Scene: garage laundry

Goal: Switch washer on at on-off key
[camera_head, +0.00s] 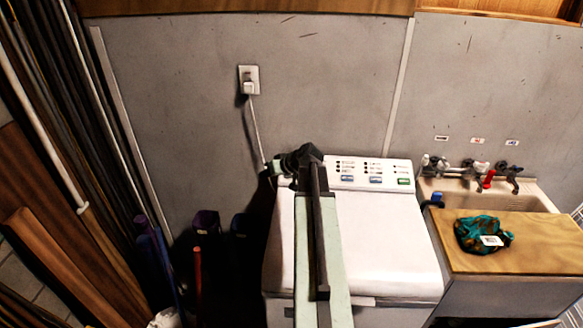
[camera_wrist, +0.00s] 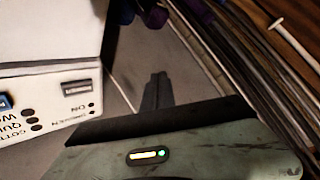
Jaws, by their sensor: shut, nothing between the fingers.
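The white washer (camera_head: 390,235) stands at the centre in the head view, its control panel (camera_head: 372,166) along the back. Two blue keys (camera_head: 376,180) and a green key (camera_head: 404,181) show on the panel. My arm hides the panel's left end. In the wrist view the panel (camera_wrist: 50,105) is at the left, with a grey key (camera_wrist: 76,87) near its end and small lettering beside it, seemingly including "ON". I cannot tell for sure which key is on-off. My gripper (camera_wrist: 158,80) is shut and empty, apart from the panel, beyond its end.
A plug sits in the wall socket (camera_head: 249,80), its cord hanging behind the washer's left end. At the right is a sink (camera_head: 520,200) with taps; a wooden board (camera_head: 545,240) holds a teal cloth (camera_head: 482,234). Dark bins (camera_head: 205,225) and long poles stand at the left.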

